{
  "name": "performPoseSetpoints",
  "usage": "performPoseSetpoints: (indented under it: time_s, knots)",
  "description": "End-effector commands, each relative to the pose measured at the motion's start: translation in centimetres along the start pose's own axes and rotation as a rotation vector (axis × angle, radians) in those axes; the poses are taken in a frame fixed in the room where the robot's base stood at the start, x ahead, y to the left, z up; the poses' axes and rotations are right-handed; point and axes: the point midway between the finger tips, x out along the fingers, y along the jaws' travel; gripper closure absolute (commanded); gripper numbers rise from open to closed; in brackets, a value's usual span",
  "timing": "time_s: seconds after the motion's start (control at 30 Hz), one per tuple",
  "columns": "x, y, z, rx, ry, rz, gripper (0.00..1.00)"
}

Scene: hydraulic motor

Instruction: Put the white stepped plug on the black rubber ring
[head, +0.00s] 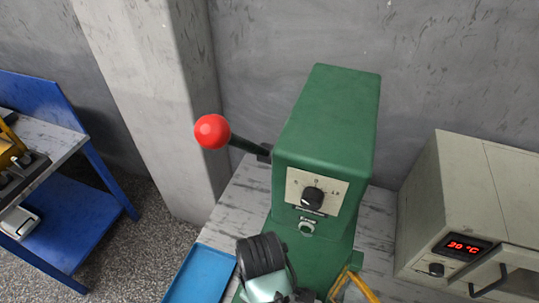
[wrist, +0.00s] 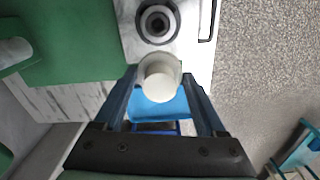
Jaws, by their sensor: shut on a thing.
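In the wrist view my gripper (wrist: 160,84) is shut on the white stepped plug (wrist: 160,77). The plug's round pale end faces the camera between the fingertips, and a wider part shows behind it. The black rubber ring (wrist: 141,27) appears just above the plug in the picture, on a light surface, with paler and darker circles inside it. The plug and the ring look apart, but the height between them cannot be judged. In the head view neither the plug nor the ring can be made out.
A green press (head: 325,125) with a red-knobbed lever (head: 212,131) stands on the worn bench. A blue tray (head: 200,275) lies to its left. A beige oven (head: 425,215) with a red display stands at right. A blue workbench (head: 65,235) is at far left.

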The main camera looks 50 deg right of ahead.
Motion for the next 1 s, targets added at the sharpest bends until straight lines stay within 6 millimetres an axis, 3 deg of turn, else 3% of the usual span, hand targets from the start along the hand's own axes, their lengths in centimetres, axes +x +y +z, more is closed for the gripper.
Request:
performPoseSetpoints:
  time_s: [0.03,0.1,0.23,0.5,0.83,1.0]
  knots:
    - [-0.8,0.4,1.8,-0.009,-0.002,0.001,0.84]
    - [-1.0,0.7,3.3,-0.032,-0.003,0.004,0.84]
    - [-0.3,0.9,4.7,-0.056,-0.006,0.005,0.84]
    - [4.2,0.9,4.8,-0.06,-0.006,0.005,0.84]
    - [8.0,1.0,4.7,-0.059,-0.005,0.006,0.84]
    - [8.9,1.0,4.7,-0.059,-0.004,0.008,0.84]
